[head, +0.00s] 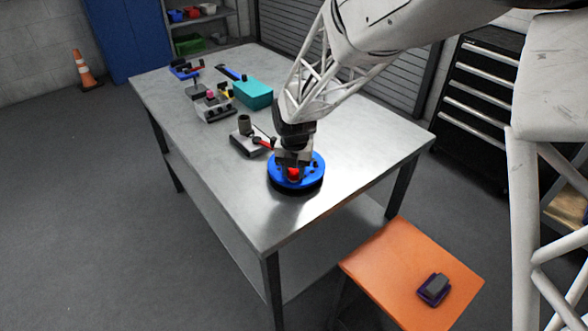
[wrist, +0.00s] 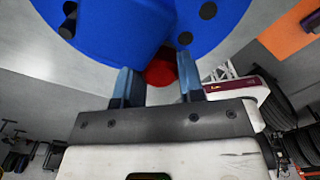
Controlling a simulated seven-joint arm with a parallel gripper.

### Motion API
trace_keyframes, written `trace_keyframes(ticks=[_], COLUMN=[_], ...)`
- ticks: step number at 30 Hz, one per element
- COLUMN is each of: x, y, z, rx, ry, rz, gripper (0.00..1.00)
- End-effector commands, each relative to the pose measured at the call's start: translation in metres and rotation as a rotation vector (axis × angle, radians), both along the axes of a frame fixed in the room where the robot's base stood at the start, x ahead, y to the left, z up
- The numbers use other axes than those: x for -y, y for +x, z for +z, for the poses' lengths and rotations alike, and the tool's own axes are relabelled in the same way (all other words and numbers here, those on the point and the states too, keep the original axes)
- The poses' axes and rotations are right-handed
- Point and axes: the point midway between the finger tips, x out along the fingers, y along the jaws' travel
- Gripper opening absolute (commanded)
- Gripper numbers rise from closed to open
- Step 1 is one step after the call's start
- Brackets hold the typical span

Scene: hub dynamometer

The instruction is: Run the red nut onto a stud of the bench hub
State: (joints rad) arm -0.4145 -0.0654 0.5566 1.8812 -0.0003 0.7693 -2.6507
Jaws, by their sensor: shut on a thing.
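The bench hub (head: 285,180) is a round blue disc with dark studs or holes on a black base, near the front right end of the metal bench. It fills the top of the wrist view (wrist: 110,30). The red nut (head: 293,174) is at the hub's face and shows in the wrist view (wrist: 160,73) between the fingers. My gripper (wrist: 160,85) is shut on the red nut, close against the hub. Whether the nut is engaged on a stud is hidden by the hub's blue centre and the fingers.
The metal bench (head: 340,150) carries a grey block with a dark cylinder (head: 245,125), a teal box (head: 253,94) and a small fixture (head: 213,105) farther back. An orange stool (head: 385,265) with a dark item (head: 434,288) stands at front right. The bench's front corner is clear.

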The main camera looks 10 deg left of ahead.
Motion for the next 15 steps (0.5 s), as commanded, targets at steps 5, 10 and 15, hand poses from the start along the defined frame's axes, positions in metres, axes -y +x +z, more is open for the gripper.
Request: trace_keyframes(ticks=[5,10,15], x=[-0.0001,0.0,0.0], y=[0.0001,0.0001,0.0001], z=[0.0001,0.0,-0.0001], rx=[0.0,0.0,0.0], ry=[0.0,0.0,0.0], rz=[-0.083,-0.214,-0.346], gripper=[0.07,0.07,0.07])
